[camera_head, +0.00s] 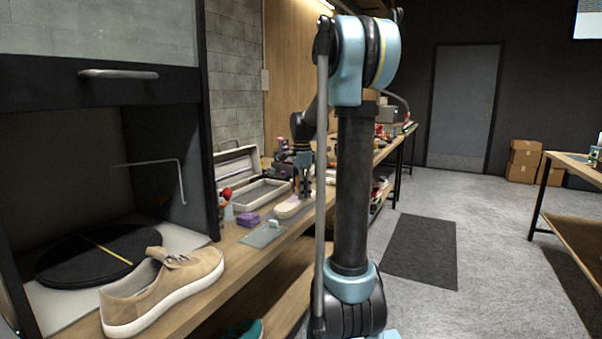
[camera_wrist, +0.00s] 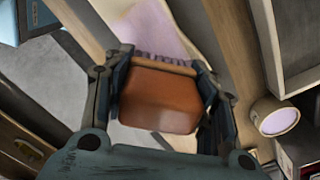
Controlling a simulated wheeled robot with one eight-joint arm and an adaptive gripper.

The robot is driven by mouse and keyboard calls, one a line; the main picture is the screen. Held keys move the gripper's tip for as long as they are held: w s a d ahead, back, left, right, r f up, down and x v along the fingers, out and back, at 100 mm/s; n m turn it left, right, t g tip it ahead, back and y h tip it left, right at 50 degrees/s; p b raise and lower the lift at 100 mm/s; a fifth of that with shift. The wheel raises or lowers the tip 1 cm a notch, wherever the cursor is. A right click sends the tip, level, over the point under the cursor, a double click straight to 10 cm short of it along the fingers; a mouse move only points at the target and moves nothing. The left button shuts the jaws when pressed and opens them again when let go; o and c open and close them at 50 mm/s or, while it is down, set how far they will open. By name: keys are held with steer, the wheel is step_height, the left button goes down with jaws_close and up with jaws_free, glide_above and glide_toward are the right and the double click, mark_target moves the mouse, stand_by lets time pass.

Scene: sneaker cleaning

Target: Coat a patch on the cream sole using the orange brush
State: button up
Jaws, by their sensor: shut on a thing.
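My gripper (camera_head: 303,186) is shut on the orange brush (camera_wrist: 160,98); in the wrist view its orange-brown block fills the space between the fingers. A row of purplish bristles shows along the brush's far edge. The cream sole (camera_head: 291,207) lies on the workbench just below my gripper in the head view. In the wrist view a pale cream-pink surface, which looks like the sole (camera_wrist: 160,32), lies beyond the bristles. I cannot tell whether the bristles touch it. The brush is too small to make out in the head view.
A tan sneaker (camera_head: 165,286) stands at the near left, before an open cabinet with a black turntable (camera_head: 95,256). A purple block (camera_head: 248,219), a glass plate (camera_head: 262,236) and an open grey case (camera_head: 262,194) are on the bench. A tape roll (camera_wrist: 274,117) is right of my gripper.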

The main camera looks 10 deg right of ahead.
steer(key=r, duration=0.3)
steer(key=shift+d+r, duration=0.3)
steer(key=shift+r, duration=2.05)
